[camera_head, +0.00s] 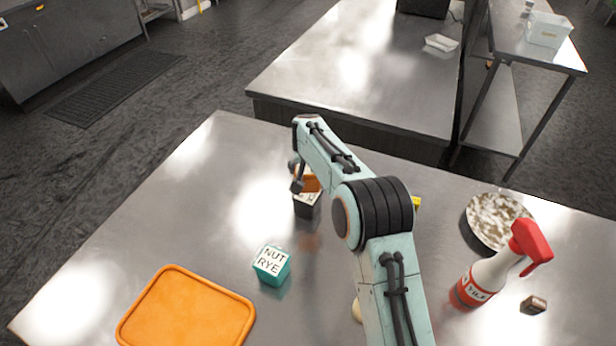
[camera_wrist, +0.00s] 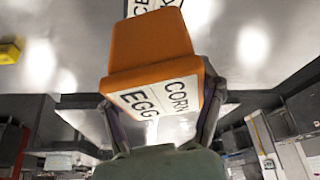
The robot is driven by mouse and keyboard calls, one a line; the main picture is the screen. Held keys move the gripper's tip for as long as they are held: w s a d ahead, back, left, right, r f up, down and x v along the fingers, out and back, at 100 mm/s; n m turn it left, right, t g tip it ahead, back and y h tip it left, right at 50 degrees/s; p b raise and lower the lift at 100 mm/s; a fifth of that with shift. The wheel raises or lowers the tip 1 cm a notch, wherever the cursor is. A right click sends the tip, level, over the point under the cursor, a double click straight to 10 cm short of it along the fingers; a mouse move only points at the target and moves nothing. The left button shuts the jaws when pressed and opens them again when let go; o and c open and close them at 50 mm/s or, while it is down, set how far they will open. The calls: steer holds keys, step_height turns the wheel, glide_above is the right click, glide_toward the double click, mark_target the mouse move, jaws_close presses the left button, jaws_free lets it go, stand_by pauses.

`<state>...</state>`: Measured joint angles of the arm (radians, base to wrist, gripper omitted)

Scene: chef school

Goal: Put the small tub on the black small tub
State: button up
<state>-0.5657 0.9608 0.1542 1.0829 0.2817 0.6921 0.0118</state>
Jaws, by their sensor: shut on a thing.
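An orange small tub (camera_wrist: 150,50) with a white label reading CORN and EGG is held between the two fingers of my gripper (camera_wrist: 165,120) in the wrist view. In the head view, part of this orange tub (camera_head: 312,183) shows beside my gripper (camera_head: 297,180), partly hidden by the arm. A black small tub (camera_head: 306,209) with a white label shows directly below the orange tub in that view. At the top of the wrist view, a white label (camera_wrist: 138,6) with dark letters shows past the orange tub. I cannot tell whether the two tubs touch.
A teal tub (camera_head: 271,265) labelled NUT RYE and an orange tray (camera_head: 188,312) are at the front left. A white spray bottle (camera_head: 489,275) with a red head, a bowl (camera_head: 492,222) and a small brown box (camera_head: 533,305) are on the right. The metal table's left side is clear.

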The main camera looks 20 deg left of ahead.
mark_target(308, 169)
steer(key=shift+w+a+f, duration=0.1)
steer(key=shift+w+f, duration=0.05)
steer(key=shift+f, duration=1.6)
steer(key=shift+f, duration=0.1)
steer(key=o, duration=1.2)
steer(key=shift+o, duration=0.2)
steer(key=v, duration=1.2)
